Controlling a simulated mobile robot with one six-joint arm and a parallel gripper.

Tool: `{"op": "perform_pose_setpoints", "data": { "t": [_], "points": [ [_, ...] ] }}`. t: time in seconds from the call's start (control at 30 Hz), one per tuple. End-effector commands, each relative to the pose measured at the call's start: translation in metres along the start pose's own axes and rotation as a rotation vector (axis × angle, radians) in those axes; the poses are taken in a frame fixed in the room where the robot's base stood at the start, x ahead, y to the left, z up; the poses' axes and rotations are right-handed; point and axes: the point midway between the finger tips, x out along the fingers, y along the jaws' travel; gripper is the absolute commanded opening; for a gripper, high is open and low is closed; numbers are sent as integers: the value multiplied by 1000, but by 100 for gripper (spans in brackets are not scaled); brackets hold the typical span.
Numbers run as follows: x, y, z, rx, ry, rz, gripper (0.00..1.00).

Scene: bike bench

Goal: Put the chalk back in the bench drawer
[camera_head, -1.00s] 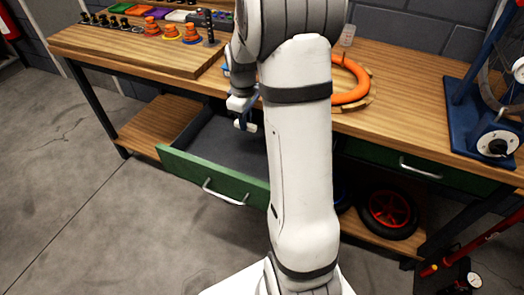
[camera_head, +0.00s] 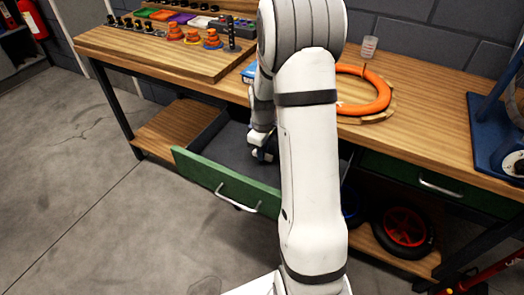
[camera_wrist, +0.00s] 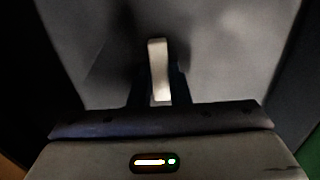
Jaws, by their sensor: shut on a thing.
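The green-fronted bench drawer (camera_head: 222,184) stands pulled open below the bench top, with a dark grey floor inside. My gripper (camera_head: 265,150) is inside the drawer opening, pointing down, partly hidden by my own arm in the head view. In the wrist view my gripper (camera_wrist: 158,97) is shut on the chalk (camera_wrist: 158,66), a pale, short stick. The grey drawer floor (camera_wrist: 225,60) lies beyond the chalk. I cannot tell whether the chalk touches it.
The wooden bench top (camera_head: 430,120) runs above the drawer. An orange ring (camera_head: 365,95) and a clear cup (camera_head: 369,47) are on it. A second green drawer (camera_head: 400,170) is shut at the right. A wheel (camera_head: 404,228) rests on the lower shelf.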

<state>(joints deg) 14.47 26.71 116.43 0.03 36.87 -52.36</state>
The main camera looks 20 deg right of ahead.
Motion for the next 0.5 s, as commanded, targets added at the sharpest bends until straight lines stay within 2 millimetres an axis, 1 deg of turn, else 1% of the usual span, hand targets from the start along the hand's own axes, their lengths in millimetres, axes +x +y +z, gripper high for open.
{"op": "perform_pose_setpoints", "data": {
  "t": [0.13, 0.17, 0.4, 0.5],
  "points": [
    [4, 0, 0, 0, 0, 0, 0],
    [4, 0, 0, 0, 0, 0, 17],
    [2, 0, 0, -1, 0, 0, 37],
    [2, 0, 0, -1, 0, 0, 38]
  ]
}}
